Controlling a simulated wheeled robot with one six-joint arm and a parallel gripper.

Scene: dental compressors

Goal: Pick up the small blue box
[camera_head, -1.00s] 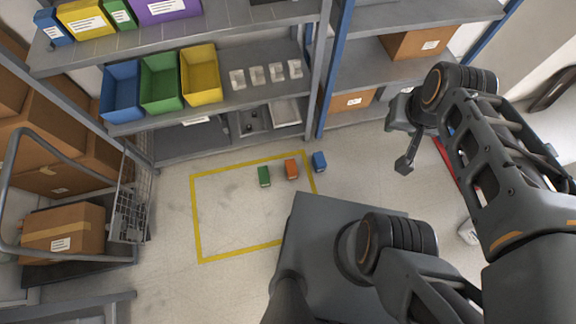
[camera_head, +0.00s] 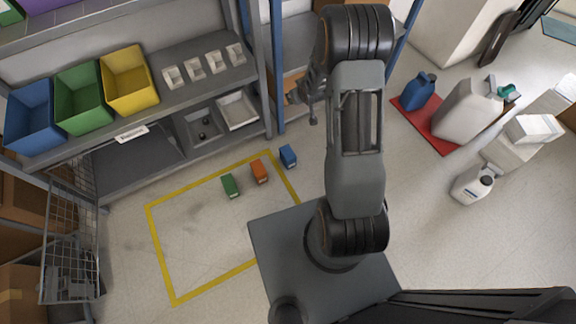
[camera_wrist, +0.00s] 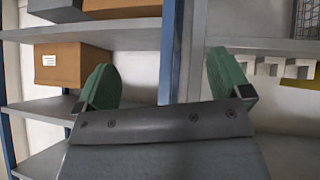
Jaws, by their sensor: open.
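The small blue box (camera_head: 288,156) stands on the floor near the yellow line, at the right end of a short row. An orange box (camera_head: 259,171) and a green box (camera_head: 229,185) stand to its left. In the wrist view my gripper (camera_wrist: 163,88) shows two green-padded fingers wide apart with nothing between them. It faces the shelves, above and away from the blue box. The blue box is not in the wrist view. In the head view my arm partly hides the gripper.
Shelving with blue, green and yellow bins (camera_head: 128,80) stands behind the boxes. A blue shelf post (camera_head: 277,70) rises behind the blue box. A red mat (camera_head: 430,122) with a blue can and a white canister lies right. The taped area is mostly clear.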

